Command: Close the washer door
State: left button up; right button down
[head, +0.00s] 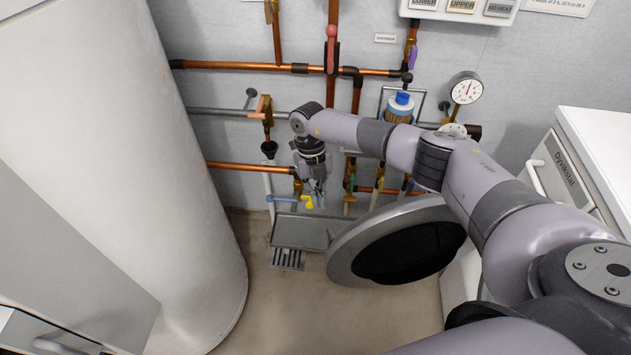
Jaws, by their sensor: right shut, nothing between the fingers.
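The washer door (345,245) is round, with a grey rim and dark glass (410,258). It stands open, swung out to the left of the white washer (546,165) at the right. My arm covers part of the washer and the door's hinge side. My right gripper (319,197) points down in front of the back-wall pipes, up and left of the door rim. It looks apart from the door; its fingers are small here but appear shut and empty. My left gripper is not in view.
A large white cylindrical tank (190,180) fills the left side. Copper pipes (240,66), valves and a pressure gauge (466,88) line the back wall close to my right gripper. A floor drain grate (288,260) lies left of the door. The floor (300,315) in front is clear.

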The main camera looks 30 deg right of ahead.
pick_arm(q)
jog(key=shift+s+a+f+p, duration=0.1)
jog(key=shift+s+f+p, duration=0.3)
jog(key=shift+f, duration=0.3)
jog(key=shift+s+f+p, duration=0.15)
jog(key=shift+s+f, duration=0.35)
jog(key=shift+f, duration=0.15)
pick_arm(e)
jog(key=shift+s+a+f, duration=0.1)
jog(key=shift+s+f, duration=0.15)
jog(key=shift+s, duration=0.4)
jog(key=shift+s+a+f, duration=0.1)
jog(key=shift+s+f, duration=0.15)
jog(key=shift+s, duration=0.45)
jog(key=shift+s+f, duration=0.25)
jog(key=shift+s, duration=0.4)
jog(key=shift+a, duration=0.15)
